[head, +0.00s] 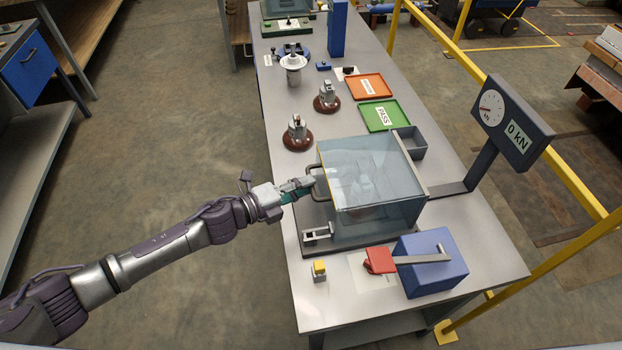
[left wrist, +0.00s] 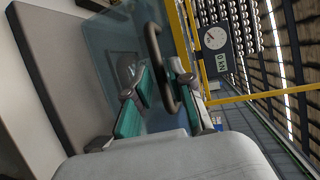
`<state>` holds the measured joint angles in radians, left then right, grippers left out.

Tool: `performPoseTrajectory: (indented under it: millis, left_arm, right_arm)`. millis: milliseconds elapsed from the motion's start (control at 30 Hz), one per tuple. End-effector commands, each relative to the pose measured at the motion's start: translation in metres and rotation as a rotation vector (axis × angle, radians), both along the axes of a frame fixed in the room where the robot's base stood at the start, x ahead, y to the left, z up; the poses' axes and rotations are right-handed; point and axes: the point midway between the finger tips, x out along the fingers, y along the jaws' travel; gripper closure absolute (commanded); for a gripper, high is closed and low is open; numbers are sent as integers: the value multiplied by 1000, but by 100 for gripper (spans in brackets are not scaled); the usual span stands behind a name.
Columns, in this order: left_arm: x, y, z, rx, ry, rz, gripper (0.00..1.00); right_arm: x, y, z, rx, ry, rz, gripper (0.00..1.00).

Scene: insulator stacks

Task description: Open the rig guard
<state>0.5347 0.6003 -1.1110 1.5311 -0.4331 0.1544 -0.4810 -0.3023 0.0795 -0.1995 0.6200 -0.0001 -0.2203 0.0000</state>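The rig guard (head: 372,172) is a clear bluish box with a yellow strip along its left edge, standing closed on a dark base near the front of the bench. A dark bar handle (head: 314,186) sticks out from its left side. My left gripper (head: 312,182) is at this handle, coming in from the left. In the left wrist view the green-padded fingers (left wrist: 168,102) stand apart, with the curved handle (left wrist: 156,62) reaching between them; I see gaps beside it. A blurred shape shows inside the guard. My right gripper is out of view.
A blue box (head: 432,270) with a red-ended lever and a yellow button (head: 319,270) stand in front. A gauge (head: 511,122) reading 0 kN is at right. Behind are a green tray (head: 384,115), an orange tray (head: 369,86), a grey bin (head: 409,142) and brown-based insulators (head: 297,136).

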Motion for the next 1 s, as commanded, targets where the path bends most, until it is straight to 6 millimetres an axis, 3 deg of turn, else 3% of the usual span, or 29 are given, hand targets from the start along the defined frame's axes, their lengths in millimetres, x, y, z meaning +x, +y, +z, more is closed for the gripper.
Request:
performPoseTrajectory:
  millis: [200, 533, 667, 1000]
  left_arm:
    - [12, -17, -4, -1, 1, 0, 78]
    - [13, -19, -5, -1, 1, 0, 78]
    - [13, -19, -5, -1, 1, 1, 100]
    - [13, -19, -5, -1, 1, 1, 100]
  right_arm:
    - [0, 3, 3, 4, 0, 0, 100]
    - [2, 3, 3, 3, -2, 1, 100]
    - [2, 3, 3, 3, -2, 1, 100]
    - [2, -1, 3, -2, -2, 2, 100]
